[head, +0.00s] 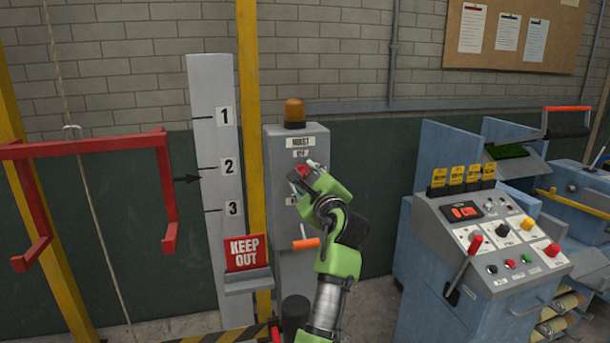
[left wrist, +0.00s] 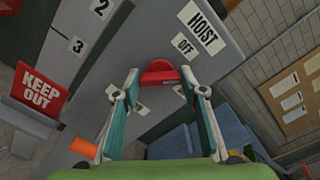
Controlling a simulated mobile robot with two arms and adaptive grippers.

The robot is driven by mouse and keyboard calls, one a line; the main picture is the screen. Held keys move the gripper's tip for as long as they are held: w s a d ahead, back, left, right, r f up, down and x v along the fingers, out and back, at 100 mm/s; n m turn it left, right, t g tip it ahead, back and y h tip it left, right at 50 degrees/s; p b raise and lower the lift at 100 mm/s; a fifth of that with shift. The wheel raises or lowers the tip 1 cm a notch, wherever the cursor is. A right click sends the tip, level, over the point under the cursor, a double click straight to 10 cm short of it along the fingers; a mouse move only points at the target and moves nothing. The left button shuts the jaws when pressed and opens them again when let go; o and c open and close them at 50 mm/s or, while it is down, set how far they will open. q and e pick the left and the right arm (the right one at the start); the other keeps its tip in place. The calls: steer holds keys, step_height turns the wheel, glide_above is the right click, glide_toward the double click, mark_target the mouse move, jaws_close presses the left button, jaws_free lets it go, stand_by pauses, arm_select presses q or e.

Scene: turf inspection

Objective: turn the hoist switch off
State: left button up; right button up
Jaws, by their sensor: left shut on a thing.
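The hoist switch is a red knob (head: 302,171) on the front of a grey cabinet (head: 279,217), below the labels HOIST (head: 300,142) and OFF. In the left wrist view the red knob (left wrist: 160,74) sits between the two fingertips, with the OFF label (left wrist: 185,45) above it and a partly hidden label (left wrist: 143,108) below. My left gripper (head: 303,176) is shut on the knob; its fingers (left wrist: 160,84) also show in the wrist view. The gripper covers part of the cabinet front in the head view. My right gripper is not in view.
An orange-handled lever (head: 306,243) sticks out lower on the cabinet. An amber beacon (head: 295,112) stands on top. Left are a KEEP OUT sign (head: 247,252), a numbered post (head: 209,118) and a red frame (head: 89,146). A blue control console (head: 423,219) stands right.

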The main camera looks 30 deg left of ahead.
arm_select(q)
steer(key=shift+n+b, duration=0.8)
steer(key=shift+n, duration=3.4)
steer(key=shift+r, duration=0.1)
steer(key=o, duration=1.1)
steer(key=shift+w, duration=0.1)
steer(key=shift+o, duration=0.2)
steer(key=v, duration=0.7)
steer(key=shift+d, duration=0.15)
